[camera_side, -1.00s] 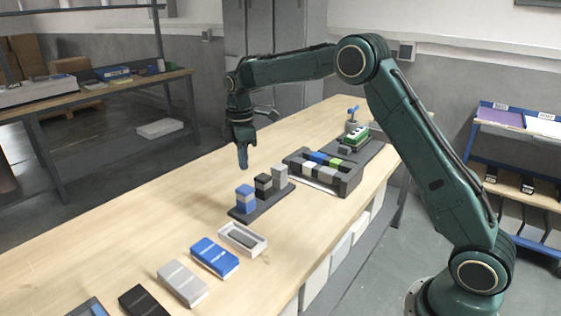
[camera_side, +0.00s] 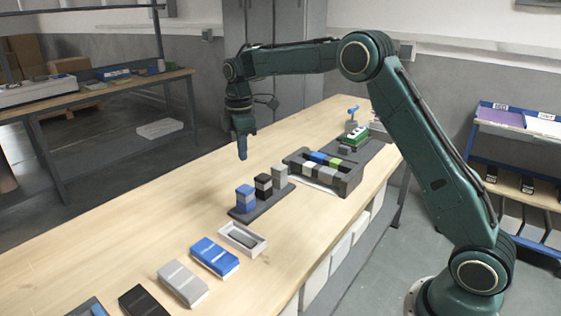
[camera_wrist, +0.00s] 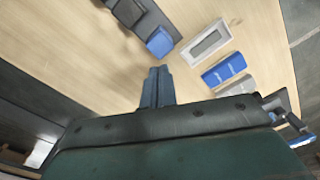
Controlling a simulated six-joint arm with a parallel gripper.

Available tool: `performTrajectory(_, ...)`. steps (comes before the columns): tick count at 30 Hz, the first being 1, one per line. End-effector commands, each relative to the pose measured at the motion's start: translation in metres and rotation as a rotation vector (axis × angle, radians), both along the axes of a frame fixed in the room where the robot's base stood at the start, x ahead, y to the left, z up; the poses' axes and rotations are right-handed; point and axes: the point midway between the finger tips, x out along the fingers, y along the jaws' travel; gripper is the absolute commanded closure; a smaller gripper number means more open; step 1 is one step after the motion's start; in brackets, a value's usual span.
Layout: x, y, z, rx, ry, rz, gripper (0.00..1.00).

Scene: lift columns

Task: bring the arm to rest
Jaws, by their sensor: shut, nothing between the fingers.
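My gripper (camera_side: 242,157) hangs above the wooden table (camera_side: 150,215) in the side view, pointing down. Its blue fingers are together and hold nothing. It is apart from the dark base plate (camera_side: 262,209), which carries a blue-and-grey column (camera_side: 245,198), a black-and-grey column (camera_side: 263,186) and a grey column (camera_side: 280,175). In the wrist view the shut fingers of my gripper (camera_wrist: 156,75) show over bare table, below a blue block top (camera_wrist: 159,42).
A white tray (camera_side: 259,250) lies in front of the columns. A blue box (camera_side: 214,257), a grey box (camera_side: 182,283) and a black box (camera_side: 143,301) lie nearer. A dark rack (camera_side: 350,182) of coloured blocks stands behind the columns. The table's left side is clear.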

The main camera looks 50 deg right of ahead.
Motion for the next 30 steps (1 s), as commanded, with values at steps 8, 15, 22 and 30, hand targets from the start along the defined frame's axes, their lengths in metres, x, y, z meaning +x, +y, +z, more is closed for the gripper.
performTrajectory(8,-0.013,0.003,0.018,-0.001,-0.022,-0.043,1.00)
performTrajectory(15,-0.048,0.010,0.053,0.001,-0.076,-0.153,1.00)
performTrajectory(22,-0.092,0.017,0.086,0.012,-0.137,-0.280,1.00)
performTrajectory(30,-0.149,0.024,0.111,0.035,-0.205,-0.428,1.00)
